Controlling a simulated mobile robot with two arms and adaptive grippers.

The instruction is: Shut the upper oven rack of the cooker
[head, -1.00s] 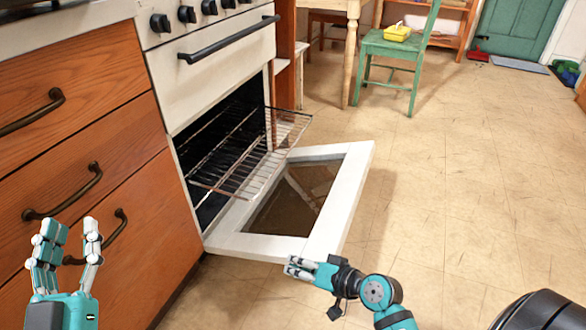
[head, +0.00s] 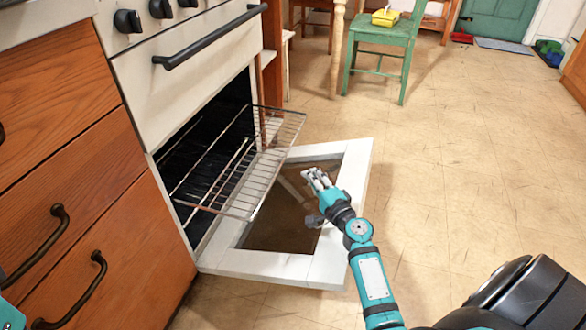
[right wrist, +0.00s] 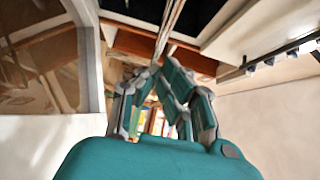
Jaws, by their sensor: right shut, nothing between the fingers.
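The wire oven rack (head: 262,160) sticks out of the dark cavity of the white cooker (head: 190,85), over the lowered oven door (head: 357,175). I cannot tell whether another rack lies inside. My right gripper (head: 314,178) is shut and empty above the door's glass, right of the rack's front edge and apparently apart from it. In the right wrist view, the right gripper's fingers (right wrist: 163,98) point towards the rack's thin wires (right wrist: 172,25), seen nearly edge-on. Only teal bits of my left gripper (head: 8,314) show at the bottom left corner; its fingertips are out of view.
Wooden drawers (head: 75,190) with dark handles stand left of the cooker. The cooker's dark handle bar (head: 210,38) juts out above the cavity. A green chair (head: 385,40) stands at the back.

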